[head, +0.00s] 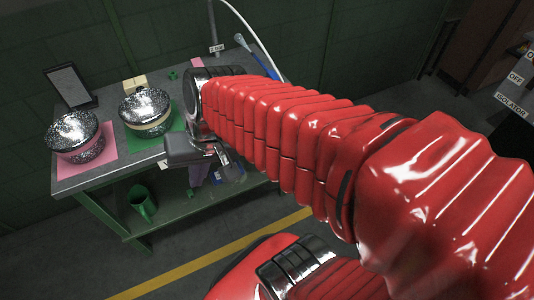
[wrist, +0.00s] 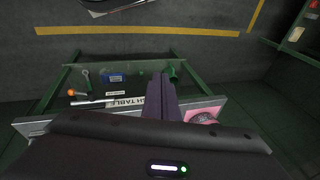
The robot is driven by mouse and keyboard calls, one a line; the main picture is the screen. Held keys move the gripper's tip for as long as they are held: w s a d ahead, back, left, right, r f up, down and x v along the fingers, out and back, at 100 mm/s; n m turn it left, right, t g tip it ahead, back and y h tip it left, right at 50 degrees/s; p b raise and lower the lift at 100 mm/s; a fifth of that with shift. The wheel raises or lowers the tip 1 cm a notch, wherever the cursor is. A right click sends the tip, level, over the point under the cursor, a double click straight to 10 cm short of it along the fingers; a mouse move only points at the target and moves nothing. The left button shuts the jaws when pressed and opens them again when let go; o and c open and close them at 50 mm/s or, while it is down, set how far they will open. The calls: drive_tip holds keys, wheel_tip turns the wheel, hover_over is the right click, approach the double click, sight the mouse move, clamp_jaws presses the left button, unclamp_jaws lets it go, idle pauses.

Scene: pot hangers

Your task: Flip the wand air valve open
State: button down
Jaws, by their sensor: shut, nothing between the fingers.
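A blue, wand-like tool (head: 261,62) lies at the far right of the bench in the head view, partly behind my arm. A white hose (head: 244,22) arcs down beside it. I cannot make out the air valve or its position. My gripper (head: 199,174) is near the bench's front edge, mostly hidden by my wrist. In the wrist view my gripper's dark purple fingers (wrist: 160,80) are together, with nothing between them. A pale rod (wrist: 95,102) shows to their left at the bench edge, with a small orange part (wrist: 71,92) near its end.
The bench (head: 80,180) holds two speckled pots on a pink mat (head: 99,158) and a green mat (head: 157,139). A dark tablet (head: 69,86) stands at the back left. A green cup (head: 143,202) and a blue box (wrist: 113,78) are on the lower shelf. Floor in front is clear.

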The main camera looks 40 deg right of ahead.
drive_tip(key=w+d+f+m+t+y, duration=0.3)
drive_tip(key=w+d+f+m, duration=0.25)
drive_tip(key=f+m, duration=0.4)
drive_tip(key=w+d+f+m+t+y, duration=0.25)
drive_tip(key=w+d+f+m, duration=0.35)
drive_tip(key=m, duration=0.6)
drive_tip(key=s+d+f+m+t+h, duration=0.2)
drive_tip(key=s+d+f+m+h, duration=0.1)
drive_tip(key=d+f+m, duration=0.5)
drive_tip(key=s+d+f+m+t+h, duration=0.2)
drive_tip(key=s+d+f+m+h, duration=0.2)
drive_tip(key=d+f+m, duration=0.5)
drive_tip(key=shift+s+d+f+h, duration=0.3)
drive_tip(key=shift+d+f+h, duration=0.05)
drive_tip(key=shift+d, duration=0.7)
